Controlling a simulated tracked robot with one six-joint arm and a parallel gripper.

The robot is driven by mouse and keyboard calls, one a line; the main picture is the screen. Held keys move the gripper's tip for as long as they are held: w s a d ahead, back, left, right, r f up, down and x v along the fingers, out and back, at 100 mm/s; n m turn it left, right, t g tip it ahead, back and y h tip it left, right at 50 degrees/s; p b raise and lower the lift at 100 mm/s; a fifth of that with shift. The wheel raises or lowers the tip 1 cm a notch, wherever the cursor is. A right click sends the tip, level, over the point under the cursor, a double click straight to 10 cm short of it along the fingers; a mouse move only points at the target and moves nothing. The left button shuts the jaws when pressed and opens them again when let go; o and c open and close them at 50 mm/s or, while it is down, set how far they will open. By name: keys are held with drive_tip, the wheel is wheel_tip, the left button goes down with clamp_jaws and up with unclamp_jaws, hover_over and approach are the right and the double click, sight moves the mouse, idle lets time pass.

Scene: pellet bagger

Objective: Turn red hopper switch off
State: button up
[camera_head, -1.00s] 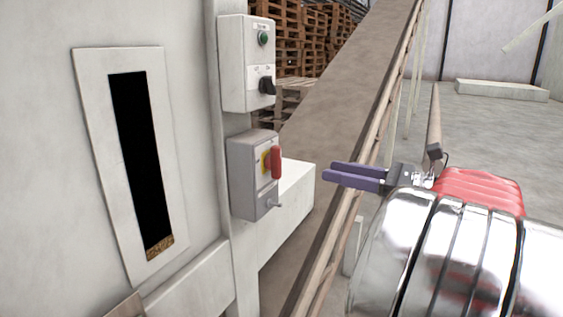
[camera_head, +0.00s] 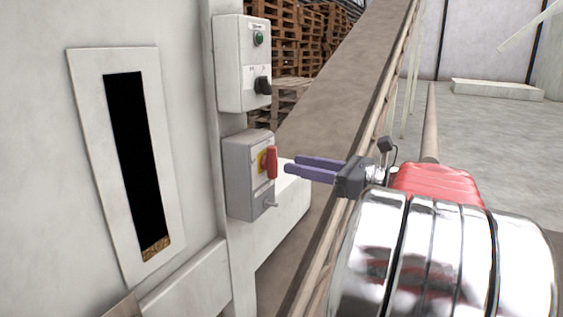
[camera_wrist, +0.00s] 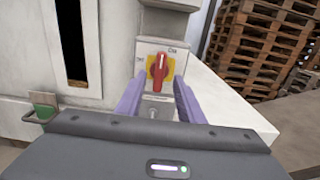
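The red hopper switch (camera_head: 272,162) is a red rotary handle on a yellow plate, on the front of a grey box (camera_head: 248,180) fixed to the machine. In the wrist view the red handle (camera_wrist: 158,68) stands upright, with small lettering on the plate at its sides. My gripper (camera_head: 288,168) has two purple fingers, open and empty. Its tips point at the switch from the right, a short way from the handle. In the wrist view the fingers (camera_wrist: 158,92) stand apart, one on each side below the handle.
A second box (camera_head: 243,65) with a green button and a black knob is mounted above the switch box. A slotted window (camera_head: 138,165) is at left. A conveyor (camera_head: 345,85) slopes up behind my arm. Wooden pallets (camera_wrist: 258,45) are stacked at the back.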

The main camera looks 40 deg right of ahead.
sight(277, 160)
drive_tip(key=shift+x, duration=3)
drive_tip(key=shift+d, duration=0.1)
drive_tip(key=c, duration=0.7)
drive_tip(key=shift+n, duration=0.4)
drive_tip(key=n, duration=0.3)
drive_tip(key=shift+a, duration=0.2)
drive_tip(key=n, duration=0.5)
drive_tip(key=shift+s+a+f, duration=0.1)
drive_tip(key=n, duration=0.4)
drive_tip(key=shift+a+f, duration=0.1)
drive_tip(key=shift+f, duration=0.1)
drive_tip(key=n, duration=0.5)
drive_tip(key=shift+a+f, duration=0.1)
drive_tip(key=shift+f, duration=0.15)
